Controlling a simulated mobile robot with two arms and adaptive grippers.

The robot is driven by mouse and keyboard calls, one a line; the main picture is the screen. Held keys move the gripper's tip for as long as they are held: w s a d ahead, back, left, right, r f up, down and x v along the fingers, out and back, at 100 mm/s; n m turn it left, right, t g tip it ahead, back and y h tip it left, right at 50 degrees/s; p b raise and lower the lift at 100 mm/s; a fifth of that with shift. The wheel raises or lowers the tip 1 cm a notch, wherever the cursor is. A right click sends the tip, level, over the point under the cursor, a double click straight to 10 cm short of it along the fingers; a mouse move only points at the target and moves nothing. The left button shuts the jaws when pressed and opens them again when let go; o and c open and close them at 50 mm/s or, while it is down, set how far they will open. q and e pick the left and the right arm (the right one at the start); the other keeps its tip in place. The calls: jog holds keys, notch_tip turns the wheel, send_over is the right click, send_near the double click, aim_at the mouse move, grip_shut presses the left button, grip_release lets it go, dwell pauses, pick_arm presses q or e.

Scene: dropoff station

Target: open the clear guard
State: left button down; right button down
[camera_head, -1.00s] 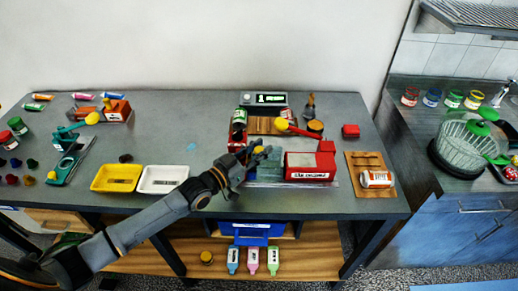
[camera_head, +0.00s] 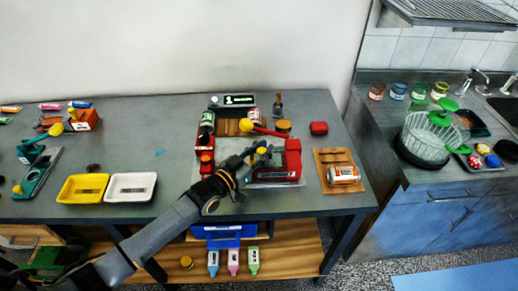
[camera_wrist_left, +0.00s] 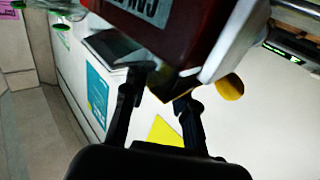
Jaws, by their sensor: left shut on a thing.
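In the left wrist view the fingers (camera_wrist_left: 162,100) stand close below the red labelled body (camera_wrist_left: 165,25). A yellow knob (camera_wrist_left: 230,87) shows to their right. My right gripper is not in view.
A yellow tray (camera_head: 61,196) and a white tray (camera_head: 113,195) lie on the bench left of my arm. A wooden board (camera_head: 325,157) with a white jar (camera_head: 343,175) lies right of the machine.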

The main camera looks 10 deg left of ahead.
pick_arm(q)
jog(key=shift+s+f, duration=0.2)
jog(key=c, duration=1.3)
grip_release()
jog(key=shift+o, duration=1)
jog(key=shift+r, duration=0.1)
jog(key=shift+s+a, duration=0.15)
jog(key=v, duration=1.1)
jog(key=shift+s, duration=0.4)
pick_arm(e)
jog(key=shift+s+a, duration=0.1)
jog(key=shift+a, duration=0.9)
pick_arm(q)
jog(key=shift+r, duration=0.1)
